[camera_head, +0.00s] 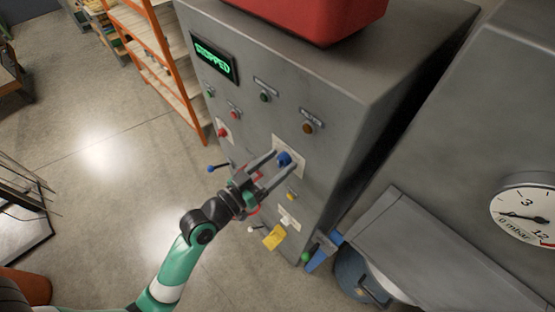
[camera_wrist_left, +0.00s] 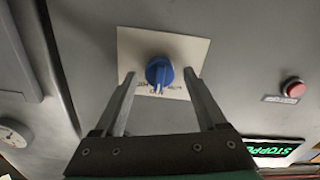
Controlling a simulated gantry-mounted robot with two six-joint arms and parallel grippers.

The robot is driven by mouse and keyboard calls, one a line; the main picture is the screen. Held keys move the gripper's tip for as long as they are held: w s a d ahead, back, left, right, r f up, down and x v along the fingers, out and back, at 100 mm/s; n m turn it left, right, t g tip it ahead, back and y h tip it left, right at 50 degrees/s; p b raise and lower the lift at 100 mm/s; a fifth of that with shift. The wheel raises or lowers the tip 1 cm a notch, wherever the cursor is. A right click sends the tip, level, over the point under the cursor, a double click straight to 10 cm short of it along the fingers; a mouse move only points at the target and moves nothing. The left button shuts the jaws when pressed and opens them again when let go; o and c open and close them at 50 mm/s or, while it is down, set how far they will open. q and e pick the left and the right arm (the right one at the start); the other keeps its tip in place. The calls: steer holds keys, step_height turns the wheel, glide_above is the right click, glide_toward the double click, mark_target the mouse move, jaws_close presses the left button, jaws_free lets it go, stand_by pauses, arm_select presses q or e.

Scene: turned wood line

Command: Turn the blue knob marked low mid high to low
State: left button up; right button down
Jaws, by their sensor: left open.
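The blue knob (camera_head: 284,158) sits on a pale square plate (camera_head: 299,164) on the front of the grey control cabinet. In the left wrist view the knob (camera_wrist_left: 159,72) shows close up, with small dark lettering around it on the plate (camera_wrist_left: 130,48), partly hidden and too small to read fully. My left gripper (camera_head: 276,164) is open in front of the plate. In the wrist view its two fingers (camera_wrist_left: 160,80) stand on either side of the knob, with gaps between them and it. My right gripper is not in view.
The cabinet has a green "STOPPED" display (camera_head: 214,59), a red button (camera_head: 222,132), a blue-tipped lever (camera_head: 211,168) and a yellow tag (camera_head: 274,237). A red bin (camera_head: 310,15) rests on top. A gauge (camera_head: 526,212) is at right.

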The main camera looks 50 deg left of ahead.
arm_select(q)
steer(key=shift+w, duration=0.1)
jaws_close()
stand_by(0.3)
steer(key=shift+n, duration=0.3)
steer(key=n+p, duration=0.4)
steer(key=n, duration=0.4)
steer(key=shift+a, duration=0.15)
steer(key=shift+n, duration=0.3)
stand_by(0.3)
